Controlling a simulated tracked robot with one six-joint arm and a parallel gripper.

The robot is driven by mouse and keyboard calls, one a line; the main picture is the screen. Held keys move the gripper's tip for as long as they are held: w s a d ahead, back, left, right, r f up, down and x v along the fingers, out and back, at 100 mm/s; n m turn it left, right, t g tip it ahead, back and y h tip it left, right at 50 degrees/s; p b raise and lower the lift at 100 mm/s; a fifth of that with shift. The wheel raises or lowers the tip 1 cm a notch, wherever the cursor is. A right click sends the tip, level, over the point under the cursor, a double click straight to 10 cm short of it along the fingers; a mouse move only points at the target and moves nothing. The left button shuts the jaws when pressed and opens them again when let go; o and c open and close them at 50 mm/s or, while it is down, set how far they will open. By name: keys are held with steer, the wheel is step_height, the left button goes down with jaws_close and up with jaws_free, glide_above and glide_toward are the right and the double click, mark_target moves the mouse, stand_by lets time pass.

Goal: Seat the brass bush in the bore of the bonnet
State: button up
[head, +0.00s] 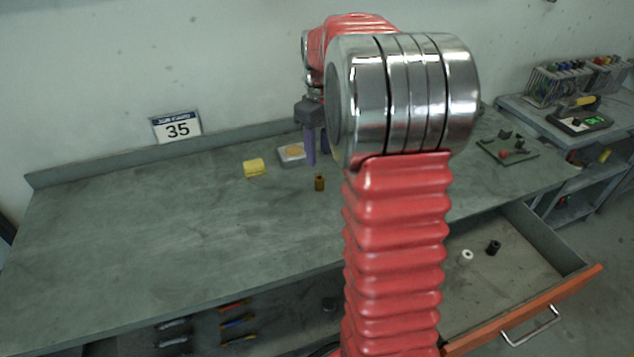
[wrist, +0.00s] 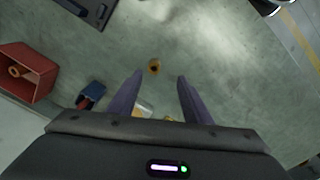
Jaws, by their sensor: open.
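The brass bush (head: 319,183) stands upright on the bench, a little in front of my gripper (head: 317,157). In the wrist view the bush (wrist: 154,66) appears small, ahead of and between the two purple fingers of my gripper (wrist: 159,77). The fingers are spread and empty, apart from the bush and above the bench. I cannot pick out the bonnet with certainty; my arm hides part of the bench in the head view.
A yellow block (head: 254,168) and a pale tray-like item (head: 291,154) lie near the bush. The wrist view shows a red bin (wrist: 27,72) and a blue box (wrist: 91,92). An open drawer (head: 530,255) holds a white piece (head: 467,257) and a black piece (head: 493,248). The left bench is clear.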

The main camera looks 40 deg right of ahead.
steer(key=shift+w+d+r+n, duration=0.25)
steer(key=shift+r+n, duration=0.35)
steer(key=shift+n, duration=0.2)
steer(key=shift+w+d+r+n, duration=0.15)
steer(key=shift+w+r+n, duration=0.15)
steer(key=shift+r+n, duration=0.4)
steer(key=shift+w+d+r+n, duration=0.25)
steer(key=shift+r+n, duration=0.2)
steer(key=shift+n, duration=0.45)
glide_above(320, 177)
steer(key=shift+f, duration=4.3)
steer(key=shift+f, duration=2.6)
steer(key=shift+c, duration=0.3)
jaws_close()
